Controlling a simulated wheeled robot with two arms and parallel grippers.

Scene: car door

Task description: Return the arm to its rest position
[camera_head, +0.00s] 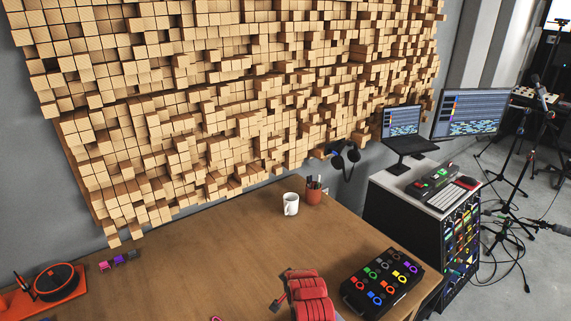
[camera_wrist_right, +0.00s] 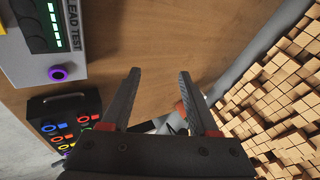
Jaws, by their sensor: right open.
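My right gripper (camera_wrist_right: 159,75) shows in the right wrist view, with its two black fingers spread apart and nothing between them. It is above the wooden table (camera_wrist_right: 150,35). The table also shows in the head view (camera_head: 200,265).
A black box with coloured rings (camera_head: 382,282) lies at the table's right. A white mug (camera_head: 291,204) and pen cup (camera_head: 314,194) stand at the back. A white lead tester (camera_wrist_right: 45,45) is left of my right gripper. A wooden block panel (camera_head: 230,90) covers the wall.

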